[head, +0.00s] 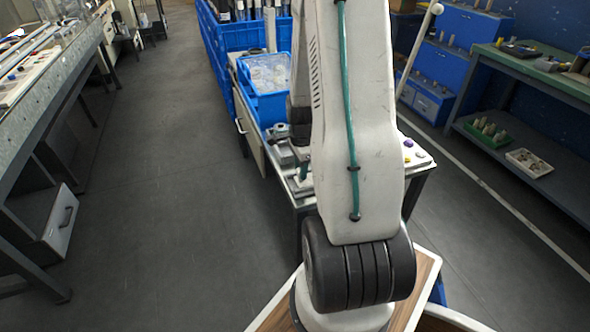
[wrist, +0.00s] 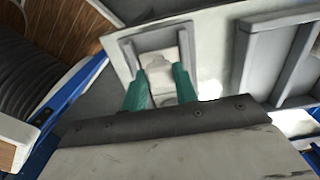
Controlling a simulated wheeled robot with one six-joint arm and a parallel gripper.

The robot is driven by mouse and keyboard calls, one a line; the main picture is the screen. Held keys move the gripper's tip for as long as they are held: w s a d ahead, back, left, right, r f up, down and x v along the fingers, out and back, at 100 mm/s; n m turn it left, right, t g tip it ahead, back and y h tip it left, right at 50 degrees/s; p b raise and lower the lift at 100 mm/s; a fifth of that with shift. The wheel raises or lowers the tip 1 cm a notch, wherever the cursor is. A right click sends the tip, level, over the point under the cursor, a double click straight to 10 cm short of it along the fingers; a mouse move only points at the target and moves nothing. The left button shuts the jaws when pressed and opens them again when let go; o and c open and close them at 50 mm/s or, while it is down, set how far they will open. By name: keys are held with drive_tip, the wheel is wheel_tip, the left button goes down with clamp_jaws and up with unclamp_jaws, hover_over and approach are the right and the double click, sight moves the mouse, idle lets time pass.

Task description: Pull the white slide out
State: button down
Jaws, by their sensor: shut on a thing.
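In the wrist view a pale off-white slide (wrist: 158,62) sits inside a grey frame (wrist: 128,58) on a light panel. My gripper (wrist: 161,82) has two green fingers, one on each side of a narrow part of the slide, and is shut on it. The fingers and the dark gripper body cover the slide's near part. In the head view my arm hides the gripper and most of the machine; the slide cannot be made out there.
A second grey frame (wrist: 275,55) stands right of the slide in the wrist view. In the head view a blue bin (head: 265,85) stands on the machine bench behind my arm. Open floor (head: 170,200) lies to the left, and a green-topped shelf (head: 530,65) stands at right.

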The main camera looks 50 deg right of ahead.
drive_tip(key=shift+w+a, duration=0.1)
drive_tip(key=c, duration=1.1)
unclamp_jaws()
drive_tip(key=shift+w+a, duration=0.1)
drive_tip(key=shift+a, duration=0.1)
drive_tip(key=shift+d, duration=0.1)
drive_tip(key=shift+r, duration=0.1)
wheel_tip(320, 180, up, 8)
drive_tip(key=shift+f, duration=0.15)
